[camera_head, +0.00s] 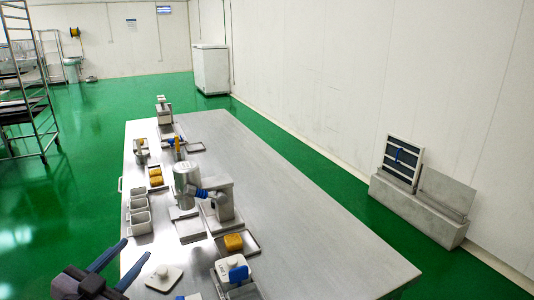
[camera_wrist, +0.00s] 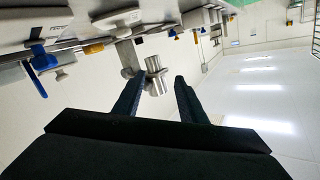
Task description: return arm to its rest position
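My gripper (camera_head: 137,247) is at the lower left of the head view, beside the near left edge of the steel table (camera_head: 300,230). Its two dark blue fingers are apart, with nothing between them. The wrist view looks between the same open fingers (camera_wrist: 158,80), with the room upside down. Beyond the fingertips a silver metal cylinder machine (camera_wrist: 155,78) shows, apart from them. Most of my arm is out of view.
A yellow block (camera_head: 233,242) lies on a tray. The table's right side is clear.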

